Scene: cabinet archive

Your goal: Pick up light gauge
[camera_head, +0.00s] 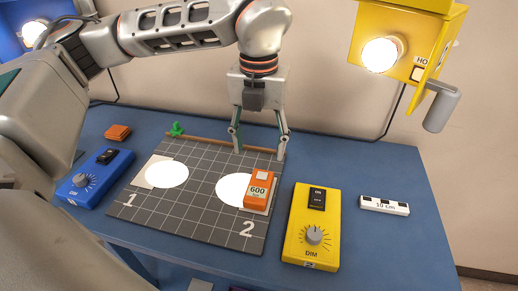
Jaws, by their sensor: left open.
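My right gripper is not in view.
A yellow dimmer box (301,246) stands right of the board, a blue one (82,188) left. A white scale bar (384,205) lies at right. A yellow lamp (385,54) hangs upper right. A green piece (177,129) and an orange block (118,132) sit at back left.

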